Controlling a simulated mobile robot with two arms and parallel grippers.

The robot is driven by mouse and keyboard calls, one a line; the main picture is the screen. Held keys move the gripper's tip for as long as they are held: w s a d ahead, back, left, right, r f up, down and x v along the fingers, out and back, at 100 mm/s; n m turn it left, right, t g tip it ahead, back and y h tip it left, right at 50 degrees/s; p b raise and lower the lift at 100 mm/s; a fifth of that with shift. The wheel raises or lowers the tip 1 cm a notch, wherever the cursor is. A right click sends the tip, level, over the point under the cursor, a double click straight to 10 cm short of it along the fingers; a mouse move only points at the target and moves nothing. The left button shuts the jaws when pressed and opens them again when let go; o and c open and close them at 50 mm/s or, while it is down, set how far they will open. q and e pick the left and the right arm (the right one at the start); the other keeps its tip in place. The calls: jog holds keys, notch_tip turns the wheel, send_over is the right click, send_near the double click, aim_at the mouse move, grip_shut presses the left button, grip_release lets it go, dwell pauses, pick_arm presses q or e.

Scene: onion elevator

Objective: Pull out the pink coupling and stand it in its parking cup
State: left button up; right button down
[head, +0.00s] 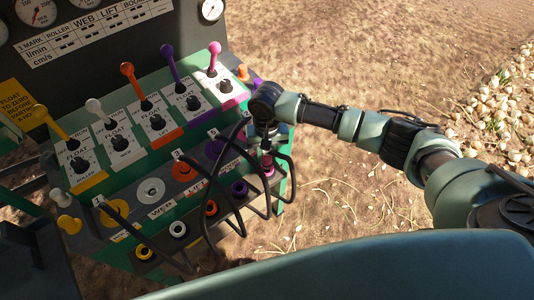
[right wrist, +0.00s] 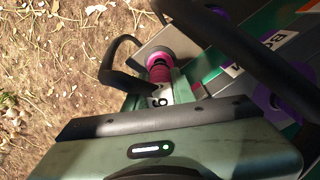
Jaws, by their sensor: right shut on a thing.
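My right gripper (head: 265,128) reaches in from the right and is shut on the pink coupling, at the right end of the green coupling panel. In the right wrist view, the pink coupling (right wrist: 160,70) shows as a ribbed dark-pink collar with a black hose, beside a lighter pink ring (right wrist: 187,55). My gripper and the hoses hide much of it in the head view, so I cannot tell whether it is still seated. A pink cup (head: 267,165) shows just below my gripper, at the right end of the lower row. My left gripper is not in view.
Black hoses (head: 233,150) loop in front of the panel close to my gripper. Purple (head: 240,188), orange (head: 210,208), white (head: 179,229) and yellow (head: 144,252) cups line the lower row. Levers, including a pink-knobbed one (head: 214,47), stand behind. Open soil lies to the right.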

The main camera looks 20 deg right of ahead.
jog(key=shift+f, duration=1.55)
dwell(0.9)
dwell(0.4)
jog(key=c, duration=0.7)
grip_release()
jog(key=shift+p, duration=0.3)
notch_tip(320, 180, up, 7)
jog(key=p, duration=0.8)
